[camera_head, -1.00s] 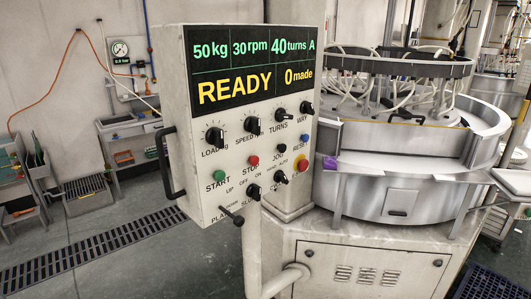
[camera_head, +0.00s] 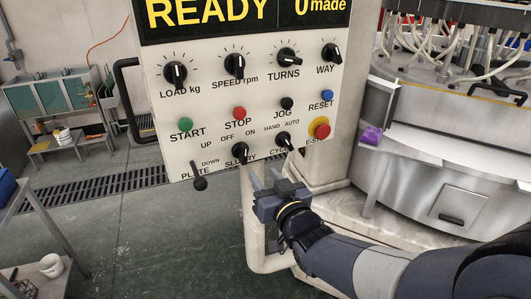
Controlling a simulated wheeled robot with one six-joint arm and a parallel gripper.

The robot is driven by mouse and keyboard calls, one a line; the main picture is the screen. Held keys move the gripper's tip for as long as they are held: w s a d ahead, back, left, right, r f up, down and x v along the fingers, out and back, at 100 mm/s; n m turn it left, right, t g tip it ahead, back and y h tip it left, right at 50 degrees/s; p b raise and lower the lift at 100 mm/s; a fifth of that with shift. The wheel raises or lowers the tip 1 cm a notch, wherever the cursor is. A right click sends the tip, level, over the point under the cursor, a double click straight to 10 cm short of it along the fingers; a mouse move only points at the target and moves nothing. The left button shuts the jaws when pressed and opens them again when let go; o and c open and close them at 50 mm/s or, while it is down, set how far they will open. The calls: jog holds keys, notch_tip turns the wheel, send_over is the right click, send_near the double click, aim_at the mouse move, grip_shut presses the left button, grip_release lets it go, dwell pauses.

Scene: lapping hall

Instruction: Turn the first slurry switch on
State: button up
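The slurry switch (camera_head: 239,151) is a black rotary knob low on the white control panel (camera_head: 205,90), under the words OFF and ON. Its pointer is too small to tell which word it faces. My gripper (camera_head: 265,180) is just below and right of the knob, in front of the panel's lower edge, with its fingers apart and nothing between them. It does not appear to touch the knob. The fingertips partly overlap the area under the panel edge.
The cycle knob (camera_head: 284,140) sits close to the right, with the red emergency stop (camera_head: 322,131) beyond it. The black plate lever (camera_head: 199,180) sticks out at the lower left. The steel lapping machine (camera_head: 440,175) stands at the right. Open floor lies at the left.

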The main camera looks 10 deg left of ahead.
aim_at(246, 152)
jog(key=p+x, duration=0.3)
jog(key=x, duration=0.8)
jog(key=shift+s+a+r+p, duration=0.1)
jog(key=shift+a+r+p, duration=0.05)
jog(key=shift+p, duration=0.25)
grip_shut()
